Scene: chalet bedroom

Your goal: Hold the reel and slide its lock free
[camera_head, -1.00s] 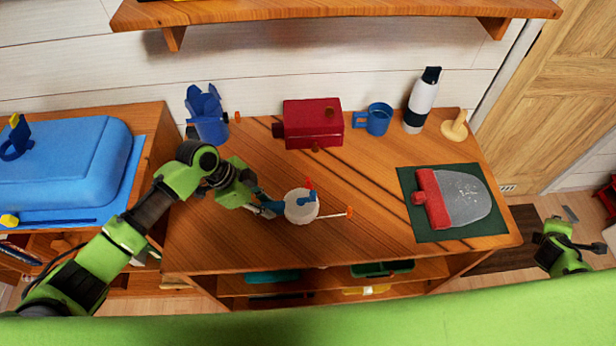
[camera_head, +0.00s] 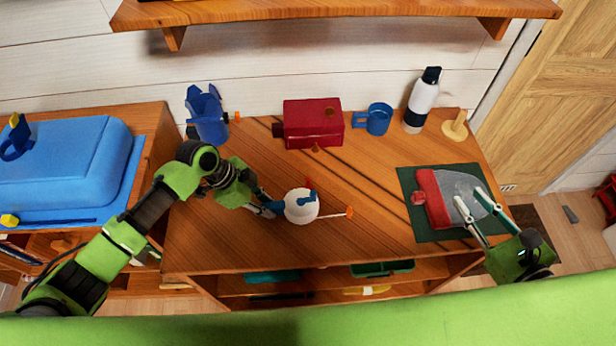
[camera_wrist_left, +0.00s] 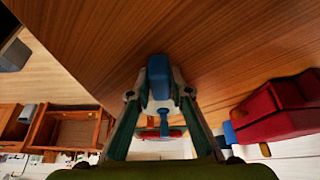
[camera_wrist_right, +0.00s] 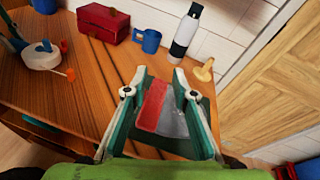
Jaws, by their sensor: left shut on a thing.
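The reel (camera_head: 301,207) is a round white drum on the wooden desktop, with a blue part on top. A small red piece (camera_head: 309,183) shows at its back edge, and a thin rod with an orange tip (camera_head: 349,212) sticks out to the right. My left gripper (camera_head: 272,208) is shut on the reel's blue handle at its left side; the blue handle (camera_wrist_left: 158,77) shows between the fingers in the left wrist view. My right gripper (camera_head: 469,196) is open and empty above the red and grey pouch-like thing, well right of the reel.
The red and grey thing (camera_head: 431,197) lies on a dark green mat (camera_head: 408,180). A red box (camera_head: 313,120), blue mug (camera_head: 378,120), white bottle (camera_head: 422,99), wooden peg (camera_head: 456,127) and blue holder (camera_head: 208,122) stand along the back. Desktop between reel and mat is clear.

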